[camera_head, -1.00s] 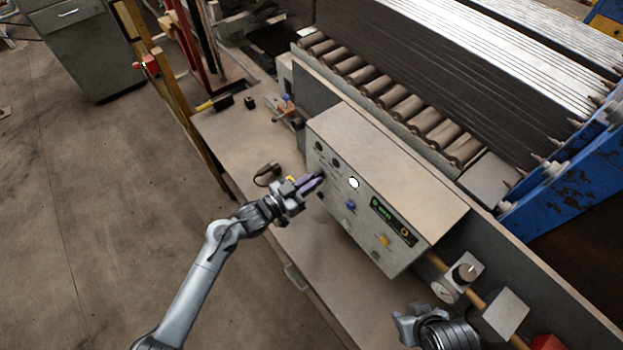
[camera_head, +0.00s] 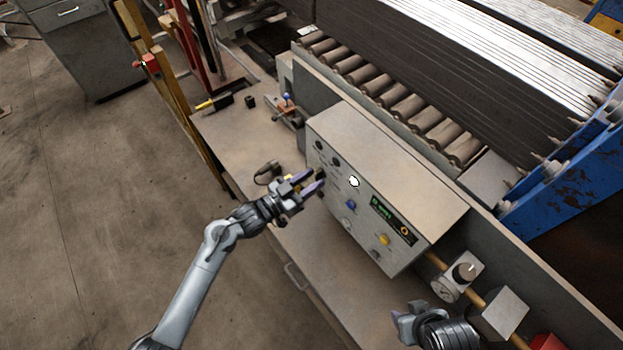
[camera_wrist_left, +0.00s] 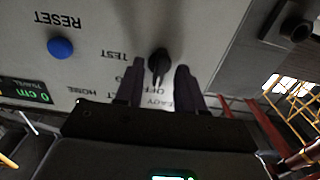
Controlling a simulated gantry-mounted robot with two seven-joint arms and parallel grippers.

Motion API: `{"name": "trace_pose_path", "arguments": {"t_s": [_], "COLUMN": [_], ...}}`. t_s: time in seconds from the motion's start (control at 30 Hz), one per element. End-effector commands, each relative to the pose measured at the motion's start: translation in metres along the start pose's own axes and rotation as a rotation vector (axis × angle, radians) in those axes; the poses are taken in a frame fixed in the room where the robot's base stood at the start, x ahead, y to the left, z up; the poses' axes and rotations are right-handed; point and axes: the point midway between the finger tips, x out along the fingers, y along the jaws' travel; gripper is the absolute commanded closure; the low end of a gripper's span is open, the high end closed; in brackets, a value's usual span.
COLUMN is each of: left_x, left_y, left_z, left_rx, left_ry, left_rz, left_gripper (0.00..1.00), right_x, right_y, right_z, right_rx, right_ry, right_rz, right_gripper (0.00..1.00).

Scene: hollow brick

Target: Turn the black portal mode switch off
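The black portal mode switch (camera_wrist_left: 158,63) is on the front of the grey control box (camera_head: 385,180). In the left wrist view, TEST, HOME and OFF labels and a partly covered label ending in ADY lie near it. My left gripper (camera_head: 320,181) is open in front of the panel. In the left wrist view its fingertips (camera_wrist_left: 160,70) lie on either side of the switch; I cannot tell whether they touch it. In the head view the fingers partly hide the switch. My right gripper (camera_head: 405,325) is at the lower right, away from the box; its opening is unclear.
The panel also has a blue RESET button (camera_wrist_left: 60,48), a white button (camera_head: 354,182), a yellow knob (camera_head: 384,239) and a green-lit display (camera_wrist_left: 25,92). A dark cable plug (camera_head: 268,170) lies on the bench behind the left gripper. Bench surface in front of the box is mostly clear.

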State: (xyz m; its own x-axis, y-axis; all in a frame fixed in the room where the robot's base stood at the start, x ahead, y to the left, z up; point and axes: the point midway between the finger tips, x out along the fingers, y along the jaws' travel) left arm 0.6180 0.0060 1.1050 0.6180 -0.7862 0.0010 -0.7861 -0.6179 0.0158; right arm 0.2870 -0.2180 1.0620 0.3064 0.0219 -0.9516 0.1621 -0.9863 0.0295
Motion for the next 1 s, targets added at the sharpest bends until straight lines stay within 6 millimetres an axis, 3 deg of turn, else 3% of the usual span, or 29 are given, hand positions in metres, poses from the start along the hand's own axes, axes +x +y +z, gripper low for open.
{"name": "trace_pose_path", "arguments": {"t_s": [0.6, 1.0], "left_x": [-0.091, -0.103], "left_y": [0.0, 0.0], "left_z": [0.001, 0.0], "left_rx": [0.0, 0.0], "left_ry": [-0.001, 0.0], "left_rz": [0.0, 0.001], "left_gripper": [0.62, 0.62], "right_x": [0.009, 0.009], "right_y": [0.002, 0.0], "right_z": [0.004, 0.003], "right_rx": [-0.009, -0.003], "right_ry": [-0.002, -0.001], "right_rz": [0.007, 0.002], "right_gripper": [0.57, 0.57]}}
